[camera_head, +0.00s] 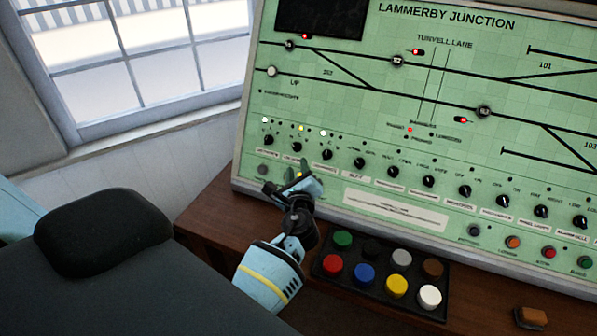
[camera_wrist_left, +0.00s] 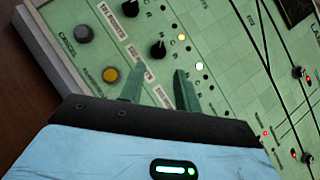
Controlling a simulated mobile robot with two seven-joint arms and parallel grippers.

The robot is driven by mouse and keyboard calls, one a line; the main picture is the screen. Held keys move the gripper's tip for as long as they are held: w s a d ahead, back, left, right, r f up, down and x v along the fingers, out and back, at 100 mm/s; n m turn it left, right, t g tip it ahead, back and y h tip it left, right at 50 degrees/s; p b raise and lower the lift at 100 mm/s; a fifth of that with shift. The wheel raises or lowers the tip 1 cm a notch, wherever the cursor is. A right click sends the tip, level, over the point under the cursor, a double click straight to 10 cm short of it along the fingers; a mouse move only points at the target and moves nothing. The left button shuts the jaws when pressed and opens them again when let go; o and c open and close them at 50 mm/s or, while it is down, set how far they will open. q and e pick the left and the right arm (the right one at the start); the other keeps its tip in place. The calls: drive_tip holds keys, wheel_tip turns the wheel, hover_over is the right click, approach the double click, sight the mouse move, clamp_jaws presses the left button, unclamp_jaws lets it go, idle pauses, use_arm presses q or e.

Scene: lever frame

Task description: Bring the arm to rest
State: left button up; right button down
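My left gripper (camera_head: 286,183) is in front of the lower left corner of the green panel (camera_head: 430,85), close to its bottom row of buttons. In the left wrist view the two fingers (camera_wrist_left: 158,82) stand apart with only the panel face and a label between them, so the gripper is open and empty. A yellow button (camera_wrist_left: 110,75) and a grey button (camera_wrist_left: 83,35) lie to the left of the fingers there. A black knob (camera_wrist_left: 158,50) lies just beyond the fingertips. Whether the fingers touch the panel cannot be told. My right gripper is not in view.
A black box of coloured buttons (camera_head: 318,262) stands on the wooden desk (camera_head: 205,215) to the right of my left forearm. A small orange-brown block (camera_head: 532,317) lies at the lower right. A window (camera_head: 130,60) is at the upper left.

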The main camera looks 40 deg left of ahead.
use_arm(q)
drive_tip(key=shift+w+a+f, duration=0.1)
drive_tip(key=shift+a, duration=0.05)
drive_tip(key=s+d+f+n+g+h, duration=0.1)
drive_tip(key=s+f+n+g, duration=0.1)
drive_tip(key=s+f+n, duration=0.35)
drive_tip(key=s+f+n+g+h, duration=0.2)
drive_tip(key=s+f+g, duration=0.1)
drive_tip(key=s, duration=0.6)
drive_tip(key=s+d+f+n+g+h, duration=0.1)
drive_tip(key=s+f+n+g, duration=0.1)
drive_tip(key=s+f+n, duration=0.4)
drive_tip(key=s+d+n+g+h, duration=0.35)
drive_tip(key=s+d, duration=0.25)
drive_tip(key=s, duration=0.6)
drive_tip(key=s+d+n+g+h, duration=0.2)
drive_tip(key=s+d+g+h, duration=0.3)
drive_tip(key=s, duration=0.7)
drive_tip(key=w+d+f+t, duration=0.4)
drive_tip(key=w+f+t, duration=0.2)
drive_tip(key=f+t, duration=0.2)
drive_tip(key=shift+w+f+t, duration=0.15)
drive_tip(key=shift+f+t, duration=0.15)
drive_tip(key=shift+t, duration=0.65)
